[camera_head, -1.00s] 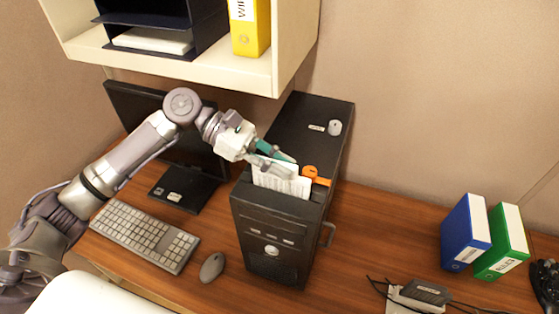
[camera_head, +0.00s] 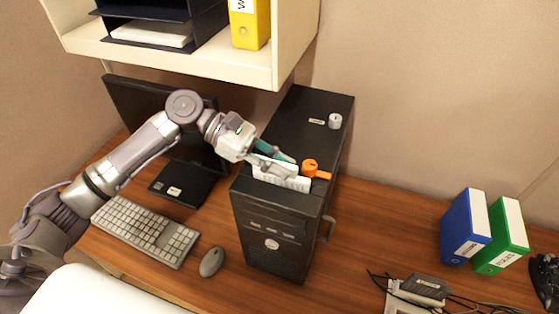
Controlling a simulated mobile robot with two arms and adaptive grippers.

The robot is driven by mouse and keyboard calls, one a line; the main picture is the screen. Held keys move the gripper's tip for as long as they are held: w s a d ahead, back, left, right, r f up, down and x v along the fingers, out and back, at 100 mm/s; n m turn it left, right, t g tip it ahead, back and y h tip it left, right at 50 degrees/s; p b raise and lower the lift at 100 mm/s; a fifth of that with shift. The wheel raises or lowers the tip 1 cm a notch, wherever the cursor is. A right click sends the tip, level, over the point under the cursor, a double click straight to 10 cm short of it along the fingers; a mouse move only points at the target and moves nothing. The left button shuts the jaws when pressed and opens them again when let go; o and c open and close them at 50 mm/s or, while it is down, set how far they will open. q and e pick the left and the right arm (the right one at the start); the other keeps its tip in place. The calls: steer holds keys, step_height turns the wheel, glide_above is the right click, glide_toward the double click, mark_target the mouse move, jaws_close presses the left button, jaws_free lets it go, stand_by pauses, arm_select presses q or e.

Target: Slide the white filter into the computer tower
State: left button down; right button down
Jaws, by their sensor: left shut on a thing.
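The black computer tower (camera_head: 300,135) stands upright on the wooden desk. The white filter (camera_head: 284,180) stands upright in the top of the tower near its front, with only its upper part showing above the top face. My left gripper (camera_head: 284,163) is at the filter's top edge and shut on it, fingers pointing right. An orange handle-like piece (camera_head: 313,169) sits on the tower top just right of the filter. My right gripper is not in view.
A shelf (camera_head: 180,62) overhangs behind. Blue (camera_head: 465,228) and green (camera_head: 503,237) binders, a small device (camera_head: 420,290) and cables stand right.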

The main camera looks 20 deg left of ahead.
arm_select(q)
steer(key=shift+f+p, duration=0.3)
steer(key=shift+p, duration=0.3)
stand_by(0.6)
steer(key=c, duration=0.7)
jaws_free()
steer(key=shift+o, duration=0.2)
step_height(320, 180, up, 3)
steer(key=p, duration=0.3)
steer(key=shift+f, duration=0.2)
steer(key=shift+r, duration=2.2)
